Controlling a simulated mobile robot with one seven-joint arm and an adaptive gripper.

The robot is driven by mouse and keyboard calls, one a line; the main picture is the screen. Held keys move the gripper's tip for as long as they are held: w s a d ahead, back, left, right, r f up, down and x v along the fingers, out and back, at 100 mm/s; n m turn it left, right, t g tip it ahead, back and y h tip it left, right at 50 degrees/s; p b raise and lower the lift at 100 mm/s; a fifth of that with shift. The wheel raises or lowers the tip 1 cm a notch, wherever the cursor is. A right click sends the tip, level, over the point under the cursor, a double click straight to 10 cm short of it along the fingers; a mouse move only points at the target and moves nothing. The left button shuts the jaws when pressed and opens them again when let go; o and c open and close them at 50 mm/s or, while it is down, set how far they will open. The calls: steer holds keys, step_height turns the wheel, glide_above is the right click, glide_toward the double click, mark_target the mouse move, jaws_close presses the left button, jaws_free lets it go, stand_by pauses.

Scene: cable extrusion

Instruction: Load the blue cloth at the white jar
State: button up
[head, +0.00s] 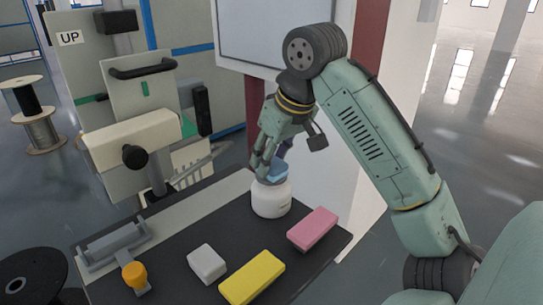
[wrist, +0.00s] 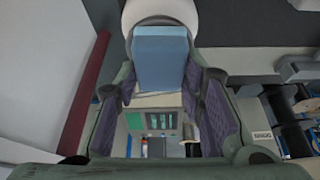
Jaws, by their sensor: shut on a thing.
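The white jar (head: 271,199) stands upright on the dark table top. The blue cloth (head: 277,173) is a small folded block at the tips of my gripper (head: 268,168), directly over the jar's top. In the wrist view the blue cloth (wrist: 161,57) sits between the two finger ends, and part of the round white jar (wrist: 160,10) shows behind it. My gripper is shut on the cloth. Whether the cloth touches the jar's top cannot be told, because the fingers and cloth cover that part.
On the table (head: 205,225) are a pink block (head: 312,229) right of the jar, a yellow block (head: 252,277) and a white block (head: 207,263) in front. A grey fixture with an orange knob (head: 134,274) is at the left. A machine (head: 140,145) stands behind left.

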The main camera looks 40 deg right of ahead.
mark_target(272, 161)
step_height(272, 161, up, 7)
steer(key=p, duration=0.6)
steer(key=shift+p, duration=0.4)
stand_by(0.6)
